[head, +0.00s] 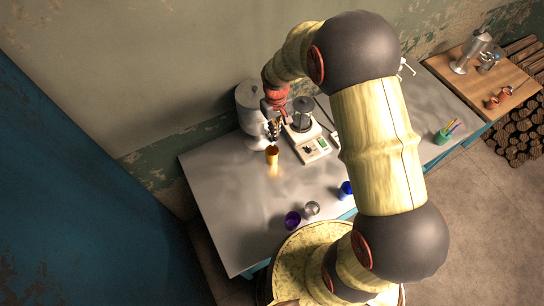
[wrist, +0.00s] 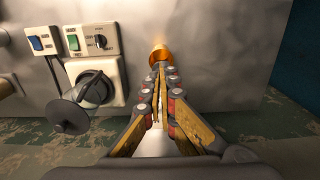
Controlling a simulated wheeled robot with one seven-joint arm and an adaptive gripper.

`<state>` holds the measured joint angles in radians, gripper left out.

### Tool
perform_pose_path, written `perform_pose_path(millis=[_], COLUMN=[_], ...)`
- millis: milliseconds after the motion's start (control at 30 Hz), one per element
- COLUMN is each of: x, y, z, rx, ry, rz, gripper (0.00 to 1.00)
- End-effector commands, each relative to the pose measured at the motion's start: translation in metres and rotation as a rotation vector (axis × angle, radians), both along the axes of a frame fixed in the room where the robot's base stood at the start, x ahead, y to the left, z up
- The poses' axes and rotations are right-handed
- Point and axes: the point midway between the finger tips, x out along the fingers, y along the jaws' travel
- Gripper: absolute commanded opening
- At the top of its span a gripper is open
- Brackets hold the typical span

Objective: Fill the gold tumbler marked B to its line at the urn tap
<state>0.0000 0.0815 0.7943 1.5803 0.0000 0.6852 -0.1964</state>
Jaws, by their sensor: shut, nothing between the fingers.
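The gold tumbler (head: 272,157) stands upright on the grey metal bench, in front of the urn (head: 247,105). It also shows in the wrist view (wrist: 158,54), just beyond my fingertips. Its letter and fill line cannot be made out, nor can its contents. My gripper (head: 273,138) is at the urn's front, above and behind the tumbler. In the wrist view my gripper (wrist: 160,70) has its fingertips together with nothing between them. The urn tap is hidden behind my gripper. I cannot tell whether the fingers touch the tap.
A white appliance with a dial (head: 314,146) stands close right of the urn. A purple cup (head: 292,220), a silver cup (head: 312,208) and a blue cup (head: 346,188) stand near the bench's front edge. The bench's left part is clear. A green pen holder (head: 442,136) stands farther right.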

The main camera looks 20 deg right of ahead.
Motion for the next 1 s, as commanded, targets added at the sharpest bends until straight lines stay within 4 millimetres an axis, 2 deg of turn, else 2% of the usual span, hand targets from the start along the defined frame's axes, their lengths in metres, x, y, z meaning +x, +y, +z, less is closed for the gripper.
perform_pose_path(millis=[1000], x=[0.000], y=[0.000], z=[-0.029], rx=[0.000], ry=[0.001], rz=[0.000], gripper=[0.00])
